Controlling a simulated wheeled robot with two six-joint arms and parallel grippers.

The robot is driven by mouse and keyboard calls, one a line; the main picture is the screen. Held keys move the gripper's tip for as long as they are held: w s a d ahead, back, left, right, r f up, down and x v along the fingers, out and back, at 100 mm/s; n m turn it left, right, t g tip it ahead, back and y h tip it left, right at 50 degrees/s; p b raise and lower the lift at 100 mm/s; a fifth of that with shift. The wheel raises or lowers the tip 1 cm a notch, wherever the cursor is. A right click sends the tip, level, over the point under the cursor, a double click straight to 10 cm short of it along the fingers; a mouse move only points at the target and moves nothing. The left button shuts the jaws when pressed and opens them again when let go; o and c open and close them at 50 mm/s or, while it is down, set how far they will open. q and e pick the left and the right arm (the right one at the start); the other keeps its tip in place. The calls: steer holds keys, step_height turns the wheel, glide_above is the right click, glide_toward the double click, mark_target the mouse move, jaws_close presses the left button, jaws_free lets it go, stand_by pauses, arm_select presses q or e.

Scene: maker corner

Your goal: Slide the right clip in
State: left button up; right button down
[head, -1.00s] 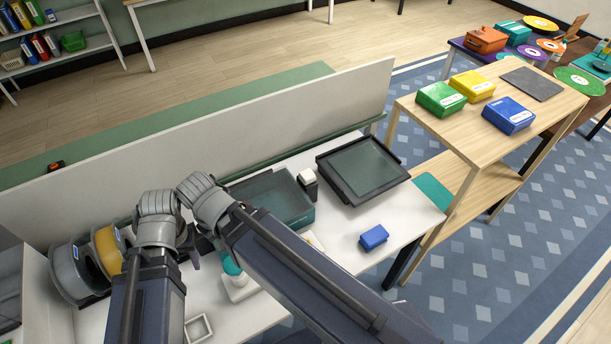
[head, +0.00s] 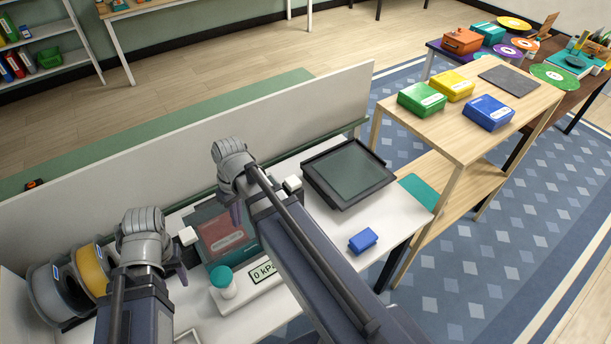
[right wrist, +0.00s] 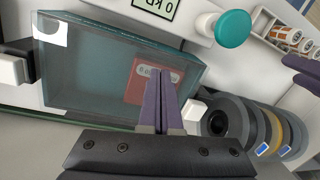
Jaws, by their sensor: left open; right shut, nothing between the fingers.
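A teal see-through box (head: 203,218) stands on the white table, with a red labelled panel (head: 222,238) in it. A white block, apparently the right clip (head: 292,184), is at the box's right end; it also shows at the left edge of the right wrist view (right wrist: 12,69). A second white clip (head: 188,236) is at the left end. My right gripper (head: 237,216) is shut and empty over the box; its purple fingers (right wrist: 160,76) hide part of the panel. My left gripper (head: 184,268) is open, left of the box. I cannot tell how far in either clip is.
Spools (head: 92,268) are at the left, a dark framed tray (head: 348,172) and blue block (head: 362,240) at the right. A grey panel (head: 130,170) stands behind.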

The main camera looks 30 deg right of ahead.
steer(key=w+d+y, duration=0.2)
steer(key=w+d, duration=0.2)
steer(key=d, duration=0.5)
steer(key=m+t+y+b, duration=0.1)
steer(key=t+b, duration=0.1)
glide_above(293, 183)
steer(key=s+a, duration=0.2)
steer(key=a, duration=0.2)
arm_select(q)
step_height(293, 183, down, 3)
steer(key=shift+f+b, duration=0.2)
steer(key=shift+b, duration=0.35)
arm_select(e)
steer(key=s+d+t+y, duration=0.1)
steer(key=d+t, duration=0.2)
steer(key=d, duration=1.5)
steer(key=shift+s+r+m, duration=0.35)
steer(key=shift+r+m, duration=0.05)
arm_select(q)
step_height(293, 183, down, 9)
steer(key=b, duration=0.8)
steer(key=shift+r+b, duration=0.15)
steer(key=shift+b, duration=0.2)
steer(key=shift+r+p, duration=0.35)
arm_select(e)
steer(key=w+a+f, duration=0.3)
steer(key=a+f, duration=0.5)
steer(key=shift+w+a, duration=0.3)
steer(key=shift+w, duration=0.1)
